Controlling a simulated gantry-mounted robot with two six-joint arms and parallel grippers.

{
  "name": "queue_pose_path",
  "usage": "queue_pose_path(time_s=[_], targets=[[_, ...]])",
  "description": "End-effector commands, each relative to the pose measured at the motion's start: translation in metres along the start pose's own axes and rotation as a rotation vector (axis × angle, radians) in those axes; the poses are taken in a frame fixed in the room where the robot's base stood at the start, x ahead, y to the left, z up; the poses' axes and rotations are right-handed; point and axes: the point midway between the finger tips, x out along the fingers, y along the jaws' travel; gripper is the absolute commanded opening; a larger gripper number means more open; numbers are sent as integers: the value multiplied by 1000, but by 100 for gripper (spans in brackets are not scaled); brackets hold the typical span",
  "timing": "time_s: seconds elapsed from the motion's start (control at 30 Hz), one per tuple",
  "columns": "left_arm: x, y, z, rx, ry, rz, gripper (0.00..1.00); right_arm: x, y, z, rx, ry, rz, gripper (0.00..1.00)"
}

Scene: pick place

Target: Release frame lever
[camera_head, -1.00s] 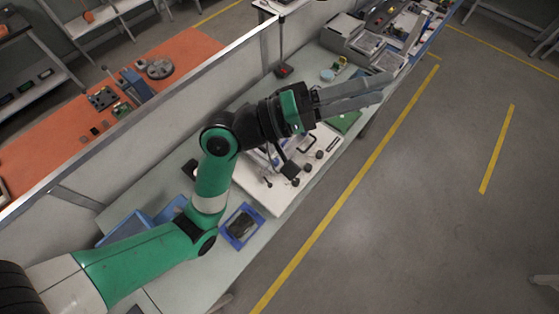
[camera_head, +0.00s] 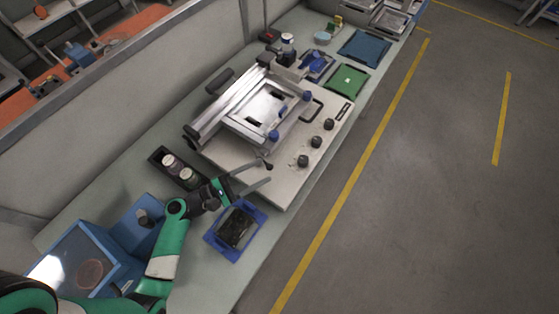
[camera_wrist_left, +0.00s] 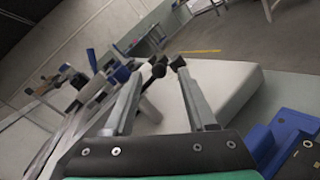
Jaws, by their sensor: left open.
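A white fixture board (camera_head: 225,151) carries a silver rectangular frame (camera_head: 241,124) with blue knobs. A small lever with a black ball knob (camera_head: 267,165) stands at the board's near left end. My left gripper (camera_head: 264,170) is open, its two fingers reaching toward this lever knob. In the left wrist view, dark round knobs (camera_wrist_left: 158,66) show near the fingertips of the left gripper (camera_wrist_left: 155,70). I cannot tell whether the fingers touch the lever. My right gripper is not in view.
A blue tray with a dark part (camera_head: 216,241) lies just below the gripper. A black holder with white-topped cylinders (camera_head: 160,156) stands left of the board. Blue bins (camera_head: 130,234) are at lower left. Black knobs (camera_head: 316,141) line the board's right side. A green panel (camera_head: 348,81) lies beyond.

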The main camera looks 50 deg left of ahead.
Motion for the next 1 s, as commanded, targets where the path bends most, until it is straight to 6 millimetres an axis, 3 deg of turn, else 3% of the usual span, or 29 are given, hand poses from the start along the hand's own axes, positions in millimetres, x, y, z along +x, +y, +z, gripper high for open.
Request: queue_pose_path(time_s=[0.27, 0.33, 0.53, 0.87, 1.0], targets=[[20, 6, 10, -4, 1, -6, 57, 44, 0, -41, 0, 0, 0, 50], [32, -1, 1, 3, -2, -7, 57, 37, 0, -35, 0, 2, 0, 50], [63, 0, -1, 3, 1, -4, 57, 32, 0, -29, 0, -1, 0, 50], [70, 0, 0, 2, 3, -2, 57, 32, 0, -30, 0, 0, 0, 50], [70, 0, 0, 2, 3, -2, 35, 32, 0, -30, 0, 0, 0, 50]])
